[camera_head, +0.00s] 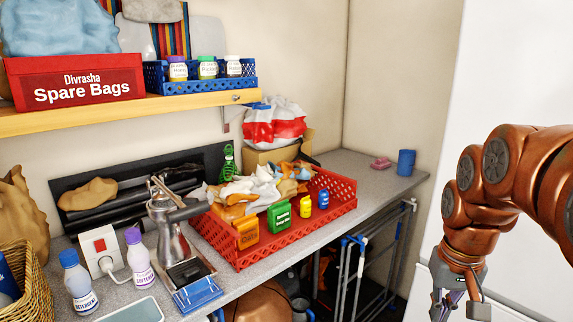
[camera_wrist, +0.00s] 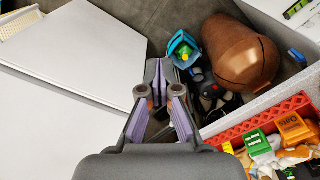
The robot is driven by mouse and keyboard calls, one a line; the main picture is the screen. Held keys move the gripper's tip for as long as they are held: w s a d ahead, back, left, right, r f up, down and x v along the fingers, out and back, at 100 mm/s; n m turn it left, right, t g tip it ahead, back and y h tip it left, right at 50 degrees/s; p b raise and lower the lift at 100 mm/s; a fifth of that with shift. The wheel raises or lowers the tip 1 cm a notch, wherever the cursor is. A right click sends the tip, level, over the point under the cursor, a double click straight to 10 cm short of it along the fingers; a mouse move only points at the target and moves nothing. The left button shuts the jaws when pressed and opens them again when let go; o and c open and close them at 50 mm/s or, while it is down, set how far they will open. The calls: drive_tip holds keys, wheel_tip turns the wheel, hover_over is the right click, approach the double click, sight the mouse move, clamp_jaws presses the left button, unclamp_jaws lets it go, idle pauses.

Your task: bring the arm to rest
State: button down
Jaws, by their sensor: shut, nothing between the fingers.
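My gripper (camera_head: 457,300) hangs at the lower right of the head view, at the end of my copper-coloured arm, pointing down. It is to the right of the counter and apart from everything. In the wrist view my gripper (camera_wrist: 160,88) is shut, with its fingers together and nothing between them. Below it in that view is the dark floor.
A red crate (camera_head: 238,259) with boxes and bags stands on the grey counter (camera_head: 345,172). A blue cup (camera_head: 406,162) stands near the counter's far end. A metal rack (camera_head: 372,240) is under the counter. A brown rounded object (camera_wrist: 240,52) is on the floor.

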drive_tip(key=s+a+f+n+g, duration=0.1)
drive_tip(key=s+a+f, duration=0.4)
drive_tip(key=s, duration=0.3)
drive_tip(key=s+a+f+n+g, duration=0.1)
drive_tip(key=s+a+f+n, duration=0.1)
drive_tip(key=s+a+f, duration=0.3)
drive_tip(key=s+a, duration=0.1)
drive_tip(key=s, duration=0.2)
drive_tip(key=shift+s+a, duration=0.4)
